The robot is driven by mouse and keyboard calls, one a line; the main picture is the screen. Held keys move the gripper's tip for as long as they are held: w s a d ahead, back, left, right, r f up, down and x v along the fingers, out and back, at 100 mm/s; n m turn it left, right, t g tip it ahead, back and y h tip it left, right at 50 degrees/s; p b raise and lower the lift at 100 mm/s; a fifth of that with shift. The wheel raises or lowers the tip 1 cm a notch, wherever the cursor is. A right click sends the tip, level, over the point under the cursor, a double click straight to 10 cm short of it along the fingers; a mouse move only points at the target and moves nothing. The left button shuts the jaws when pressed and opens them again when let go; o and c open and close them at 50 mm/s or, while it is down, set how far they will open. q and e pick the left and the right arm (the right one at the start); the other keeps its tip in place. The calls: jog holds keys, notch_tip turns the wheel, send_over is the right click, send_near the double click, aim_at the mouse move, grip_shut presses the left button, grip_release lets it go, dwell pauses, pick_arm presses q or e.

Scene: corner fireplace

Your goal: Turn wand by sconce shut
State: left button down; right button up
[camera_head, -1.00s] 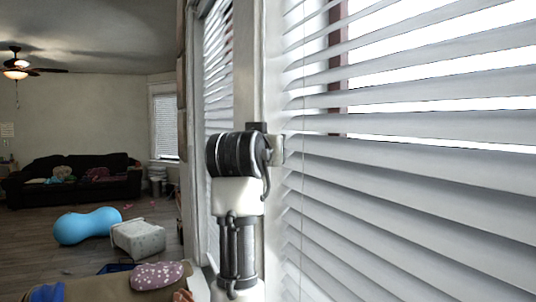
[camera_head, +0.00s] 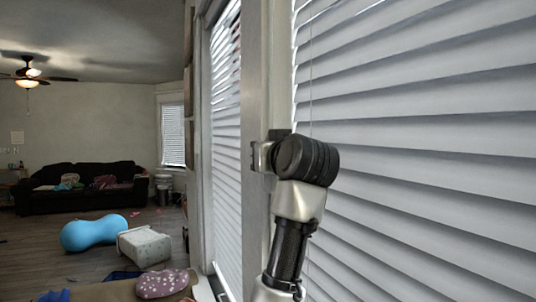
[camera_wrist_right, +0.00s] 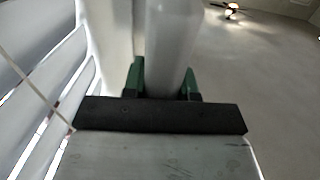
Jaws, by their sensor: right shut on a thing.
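In the right wrist view, my right gripper (camera_wrist_right: 163,84) has its green fingers on both sides of a pale, smooth rod, the wand (camera_wrist_right: 173,40), and is shut on it. In the head view my right arm rises in front of the window frame; the fingers and the wand cannot be made out there. The near blind (camera_head: 430,170) fills the right side, its white slats tilted steeply and overlapping, with almost no light between them. In the wrist view slats (camera_wrist_right: 40,75) run along the left. I see no sconce. My left gripper is not in view.
A second blind (camera_head: 226,130) hangs left of the white window post (camera_head: 256,80). A thin cord (camera_head: 311,60) hangs before the near blind. Further off are a blue peanut-shaped ball (camera_head: 92,232), a pale ottoman (camera_head: 144,246) and a dark sofa (camera_head: 80,188). Floor lies open between.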

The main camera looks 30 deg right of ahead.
jog(key=shift+r, duration=0.15)
jog(key=o, duration=0.9)
jog(key=shift+s+f+b, duration=0.2)
jog(key=shift+s+b, duration=0.1)
jog(key=shift+s, duration=0.05)
jog(key=s+b, duration=0.1)
jog(key=s, duration=0.2)
jog(key=s+b, duration=0.1)
jog(key=s, duration=0.2)
jog(key=s+a+b, duration=0.1)
jog(key=s, duration=0.3)
jog(key=shift+r, duration=0.1)
